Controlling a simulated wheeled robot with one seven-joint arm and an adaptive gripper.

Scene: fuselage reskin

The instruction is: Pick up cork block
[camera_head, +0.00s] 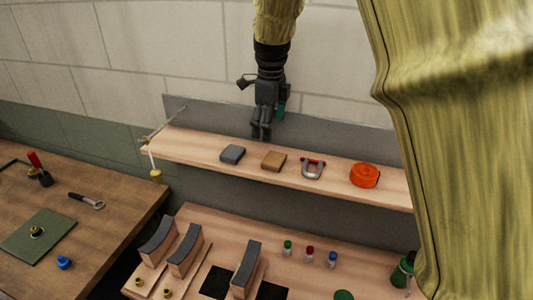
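The cork block (273,161) is a small brown block. It lies flat on the wooden shelf (200,150), between a dark grey block and a clamp. My gripper (261,137) hangs down from the top of the view, over the shelf and a little left of the cork block in the picture. Its fingertips are apart from the cork block, and nothing shows held in them. The fingers look close together, but from this angle I cannot tell whether they are open.
The grey block (232,154), a metal clamp (312,169) and an orange roll (364,175) share the shelf. A grey back panel (330,129) stands behind. Below, a bench holds curved blocks (186,249) and small bottles (309,253). A brown table (110,235) is at left.

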